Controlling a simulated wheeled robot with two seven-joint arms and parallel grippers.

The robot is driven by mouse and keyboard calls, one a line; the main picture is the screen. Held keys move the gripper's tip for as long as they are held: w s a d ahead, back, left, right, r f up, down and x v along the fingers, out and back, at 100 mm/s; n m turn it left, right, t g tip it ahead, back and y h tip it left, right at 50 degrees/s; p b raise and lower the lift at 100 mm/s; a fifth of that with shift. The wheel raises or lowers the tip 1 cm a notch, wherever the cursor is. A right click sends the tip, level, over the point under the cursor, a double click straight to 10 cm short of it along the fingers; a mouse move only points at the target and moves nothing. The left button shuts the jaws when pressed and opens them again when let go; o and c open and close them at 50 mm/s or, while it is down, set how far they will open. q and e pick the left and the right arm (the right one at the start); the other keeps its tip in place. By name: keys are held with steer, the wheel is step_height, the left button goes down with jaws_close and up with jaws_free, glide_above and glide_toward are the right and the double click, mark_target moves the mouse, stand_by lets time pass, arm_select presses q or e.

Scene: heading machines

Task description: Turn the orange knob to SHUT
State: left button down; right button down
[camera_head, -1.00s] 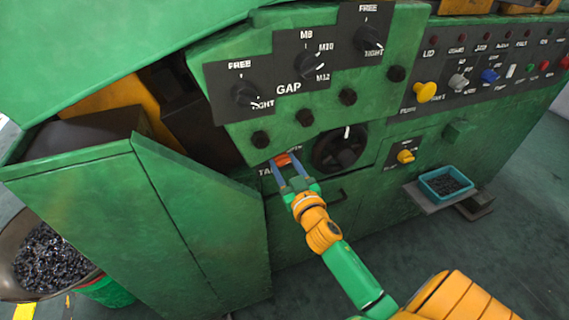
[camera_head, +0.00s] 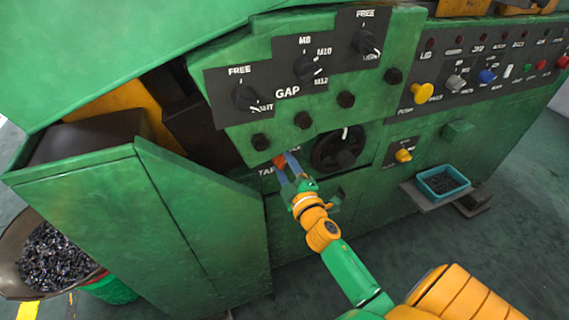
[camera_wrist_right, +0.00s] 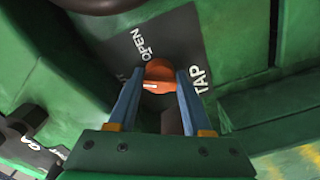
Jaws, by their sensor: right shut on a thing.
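The orange knob (camera_head: 279,160) sits low on the green machine front, left of the large black dial. In the right wrist view, the orange knob (camera_wrist_right: 158,72) lies between the two blue-grey fingers of my right gripper (camera_wrist_right: 157,80), which is shut on it. A small white mark shows on the knob. The dark plate (camera_wrist_right: 188,50) behind it carries the words OPEN and TAP. Any SHUT lettering is hidden or unreadable. In the head view, my right gripper (camera_head: 286,164) covers part of the knob. My left gripper is not in view.
A black dial (camera_head: 338,152) is close on the right of the gripper, and black knobs (camera_head: 261,142) are above. A yellow knob (camera_head: 403,156) and a blue tray (camera_head: 443,182) are further right. A green cabinet (camera_head: 95,220) stands at the left.

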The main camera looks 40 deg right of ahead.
steer(key=n, duration=0.4)
steer(key=shift+n, duration=0.7)
steer(key=shift+c, duration=1.6)
jaws_free()
steer(key=v, duration=0.7)
